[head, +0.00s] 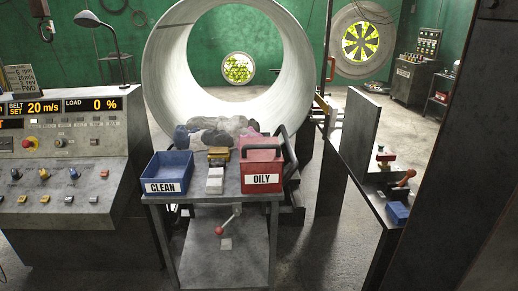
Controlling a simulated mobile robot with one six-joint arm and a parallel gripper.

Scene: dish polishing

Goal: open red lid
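The red lid (261,156) sits on top of a red box (246,189) labelled "OILY", at the right end of a small grey table (213,204). The lid looks shut, with a dark handle (262,142) across its top. The inside of the box is hidden. My gripper is not in view.
An open blue bin (167,172) labelled "CLEAN" stands at the table's left end. A yellow-and-black item (219,156) and a white block (215,180) lie between. Grey rags (215,133) are heaped behind. A dark curved bar (291,152) rises close beside the red box.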

